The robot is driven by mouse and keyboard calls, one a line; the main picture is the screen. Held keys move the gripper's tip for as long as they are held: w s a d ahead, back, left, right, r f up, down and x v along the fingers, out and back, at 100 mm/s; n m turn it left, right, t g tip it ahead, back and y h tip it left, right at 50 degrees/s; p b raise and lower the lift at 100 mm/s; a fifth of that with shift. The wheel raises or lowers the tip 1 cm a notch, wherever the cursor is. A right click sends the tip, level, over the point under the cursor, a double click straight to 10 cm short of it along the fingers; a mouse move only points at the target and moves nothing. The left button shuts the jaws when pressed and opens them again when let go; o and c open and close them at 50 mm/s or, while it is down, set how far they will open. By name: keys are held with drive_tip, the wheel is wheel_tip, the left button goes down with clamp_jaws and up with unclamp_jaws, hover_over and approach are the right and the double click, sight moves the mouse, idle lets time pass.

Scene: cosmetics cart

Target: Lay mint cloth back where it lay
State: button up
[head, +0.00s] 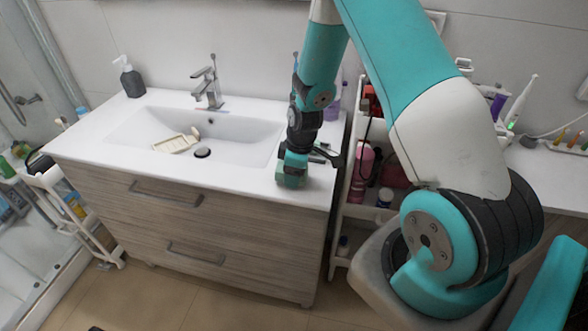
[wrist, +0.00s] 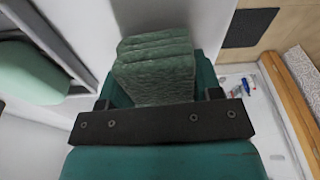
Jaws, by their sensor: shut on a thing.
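The mint cloth (wrist: 155,65) is a folded, layered, dull green bundle in the wrist view. My gripper (wrist: 158,95) is shut on it, with a finger at each side and the folds sticking out past the dark bracket. In the head view my gripper (head: 291,165) points down at the right end of the white washbasin counter (head: 313,190). The cloth (head: 290,182) shows there as a small green patch under it, near the counter's front edge. Whether the cloth touches the counter I cannot tell.
A tap (head: 208,88) and a dark soap bottle (head: 131,77) stand at the back of the counter. A cream tray (head: 176,143) lies in the basin. A white cart (head: 352,211) with bottles stands right of the cabinet. The counter's front left is clear.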

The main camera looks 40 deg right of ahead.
drive_tip(key=shift+f, duration=0.1)
drive_tip(key=shift+f+b, duration=0.55)
drive_tip(key=shift+b, duration=0.05)
